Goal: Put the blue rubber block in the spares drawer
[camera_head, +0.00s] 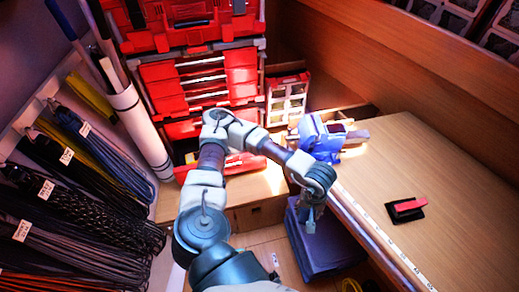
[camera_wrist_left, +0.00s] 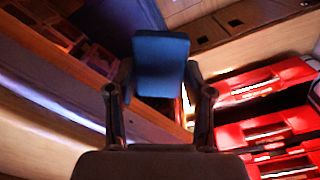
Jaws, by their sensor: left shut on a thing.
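My left gripper (camera_head: 312,207) is shut on the blue rubber block (camera_wrist_left: 160,65). The block stands up between the two fingers (camera_wrist_left: 158,105) in the left wrist view. In the head view the gripper hangs beside the workbench's left edge, above a dark blue bin, and the block shows only as a small bluish piece (camera_head: 310,224) below it. A red drawer front (camera_head: 235,165) stands out low on the red tool chest (camera_head: 200,78), left of the gripper and partly behind my arm. No label shows which drawer is the spares drawer. My right gripper is out of view.
The workbench (camera_head: 440,160) carries a blue vise (camera_head: 322,140) and a red-and-black block (camera_head: 406,209). The dark blue bin (camera_head: 325,250) stands on the floor by its edge. Coiled lines (camera_head: 70,210) hang at the left. The bench's middle is clear.

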